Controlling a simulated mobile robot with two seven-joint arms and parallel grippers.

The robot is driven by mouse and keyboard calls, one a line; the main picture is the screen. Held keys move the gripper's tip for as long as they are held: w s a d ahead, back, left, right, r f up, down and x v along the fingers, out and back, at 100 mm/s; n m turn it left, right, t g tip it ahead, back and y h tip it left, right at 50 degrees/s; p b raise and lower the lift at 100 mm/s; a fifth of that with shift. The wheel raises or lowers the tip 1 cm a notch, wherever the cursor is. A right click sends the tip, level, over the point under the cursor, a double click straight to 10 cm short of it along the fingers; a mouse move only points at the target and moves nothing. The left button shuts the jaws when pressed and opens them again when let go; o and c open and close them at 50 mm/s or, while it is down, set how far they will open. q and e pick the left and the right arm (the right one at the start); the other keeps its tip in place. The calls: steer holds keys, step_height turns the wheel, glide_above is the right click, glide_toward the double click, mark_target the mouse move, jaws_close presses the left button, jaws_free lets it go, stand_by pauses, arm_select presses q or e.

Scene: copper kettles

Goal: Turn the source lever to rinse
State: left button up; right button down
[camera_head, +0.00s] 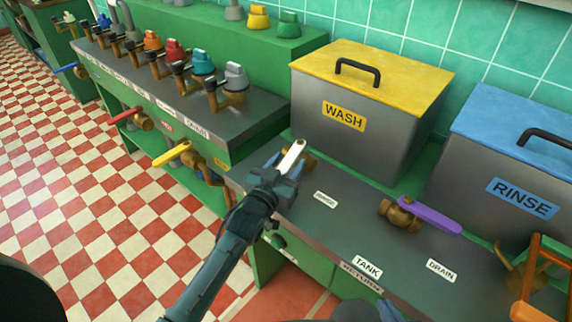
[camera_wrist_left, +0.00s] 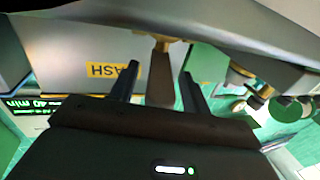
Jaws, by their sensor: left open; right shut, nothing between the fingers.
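The source lever has a white handle (camera_head: 293,156) on a brass valve (camera_head: 308,160), at the left end of the grey counter in front of the wash tank. My left gripper (camera_head: 286,164) is open at this lever, with its fingers on either side of the handle. In the left wrist view the handle (camera_wrist_left: 160,80) shows between the two spread fingers (camera_wrist_left: 160,88), below the brass fitting (camera_wrist_left: 163,40). Contact cannot be told. A small white label (camera_head: 325,199) lies on the counter nearby. My right gripper (camera_head: 388,311) shows only partly at the bottom edge, shut and empty.
The yellow-lidded WASH tank (camera_head: 345,118) stands behind the lever, and the blue-lidded RINSE tank (camera_head: 500,190) stands to the right. A purple lever (camera_head: 430,215) sits near the DRAIN label (camera_head: 441,270). A yellow lever (camera_head: 171,154) and a red lever (camera_head: 125,114) project at left.

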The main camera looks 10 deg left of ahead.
arm_select(q)
steer(key=shift+s, duration=0.1)
steer(key=v, duration=1.3)
steer(key=shift+p, duration=0.4)
steer(key=shift+a, duration=0.1)
